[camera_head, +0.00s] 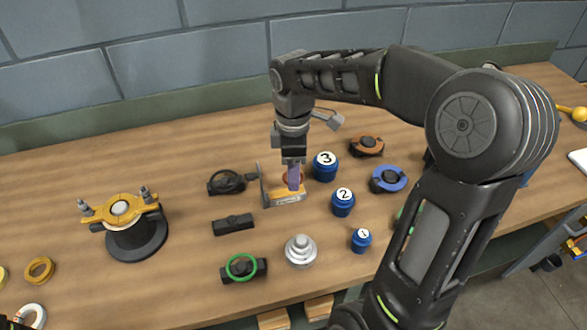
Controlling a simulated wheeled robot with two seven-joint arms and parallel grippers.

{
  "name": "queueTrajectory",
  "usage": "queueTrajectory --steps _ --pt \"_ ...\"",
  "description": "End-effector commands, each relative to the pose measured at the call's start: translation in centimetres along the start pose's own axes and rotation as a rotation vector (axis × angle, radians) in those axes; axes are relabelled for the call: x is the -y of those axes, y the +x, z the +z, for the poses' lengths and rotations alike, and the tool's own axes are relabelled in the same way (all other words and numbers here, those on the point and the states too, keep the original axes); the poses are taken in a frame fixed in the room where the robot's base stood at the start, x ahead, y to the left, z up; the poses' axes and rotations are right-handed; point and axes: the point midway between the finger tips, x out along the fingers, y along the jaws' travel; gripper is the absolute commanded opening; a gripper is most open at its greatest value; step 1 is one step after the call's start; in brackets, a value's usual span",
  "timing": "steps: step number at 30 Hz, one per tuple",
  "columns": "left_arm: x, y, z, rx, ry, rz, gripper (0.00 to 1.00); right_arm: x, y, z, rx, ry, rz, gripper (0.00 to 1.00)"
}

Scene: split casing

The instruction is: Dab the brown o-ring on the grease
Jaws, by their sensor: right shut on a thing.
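My right gripper (293,180) points straight down at the middle of the table, with its fingers shut on the brown o-ring (285,178). Only part of the ring shows beside the fingers.
Blue numbered pots 3 (325,170), 2 (343,204) and 1 (361,240) stand close to the right. A silver stepped part (300,252) and a green ring (242,267) on a black holder are in front. A yellow-topped casing (134,228) stands left.

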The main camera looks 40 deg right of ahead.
Motion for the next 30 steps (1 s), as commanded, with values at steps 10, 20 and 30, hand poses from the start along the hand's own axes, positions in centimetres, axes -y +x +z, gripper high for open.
queueTrajectory --steps 10,20,30 --pt "-0.1 -0.1 0.0 0.000 0.000 0.000 0.69 0.1 0.0 0.0 0.000 0.001 0.000 0.07" --pt "0.2 0.6 0.0 0.000 0.000 0.000 0.69 0.1 1.0 0.0 0.000 0.001 -0.001 0.07" --pt "0.7 1.7 0.0 -0.001 0.000 0.000 0.69 0.0 2.9 0.0 0.000 0.000 0.000 0.07"
